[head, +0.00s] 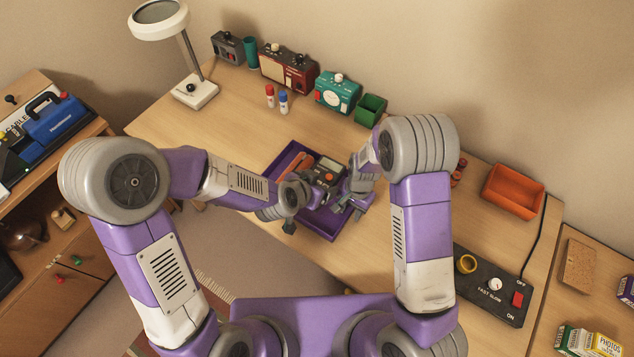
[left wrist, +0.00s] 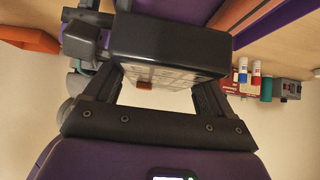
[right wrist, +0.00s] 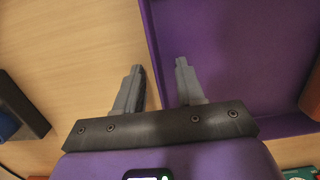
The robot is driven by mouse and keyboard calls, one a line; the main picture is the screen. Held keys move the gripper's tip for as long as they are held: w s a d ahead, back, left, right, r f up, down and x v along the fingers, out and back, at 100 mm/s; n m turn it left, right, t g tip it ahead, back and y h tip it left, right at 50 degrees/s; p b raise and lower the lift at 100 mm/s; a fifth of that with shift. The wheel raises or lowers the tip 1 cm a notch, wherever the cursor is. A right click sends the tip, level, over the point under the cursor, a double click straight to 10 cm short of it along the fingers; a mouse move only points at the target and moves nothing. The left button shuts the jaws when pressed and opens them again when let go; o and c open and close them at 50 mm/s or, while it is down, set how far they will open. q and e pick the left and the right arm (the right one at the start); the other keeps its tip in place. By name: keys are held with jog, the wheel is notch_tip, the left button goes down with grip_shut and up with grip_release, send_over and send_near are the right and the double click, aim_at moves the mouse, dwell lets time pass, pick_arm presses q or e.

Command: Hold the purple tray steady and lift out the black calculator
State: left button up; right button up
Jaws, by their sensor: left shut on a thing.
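The purple tray (head: 277,166) lies on the desk in the head view. The black calculator (head: 327,166), with a grey screen and an orange key, shows over the tray. My left gripper (head: 314,184) is shut on the calculator; in the left wrist view its dark body (left wrist: 165,42) and keys sit between the fingers. I cannot tell whether it touches the tray floor. My right gripper (head: 347,207) is at the tray's right side. In the right wrist view its open fingers (right wrist: 160,80) straddle the tray wall (right wrist: 152,45), with a gap showing. My arms hide part of the tray.
An orange item (head: 292,163) lies in the tray's left part. Red and blue markers (head: 276,99), a teal device (head: 338,93) and a green bin (head: 370,108) stand behind. An orange bin (head: 513,190) and a black control box (head: 491,285) are to the right.

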notch_tip(320, 180, up, 12)
jog(key=w+d, duration=0.1)
dwell(0.5)
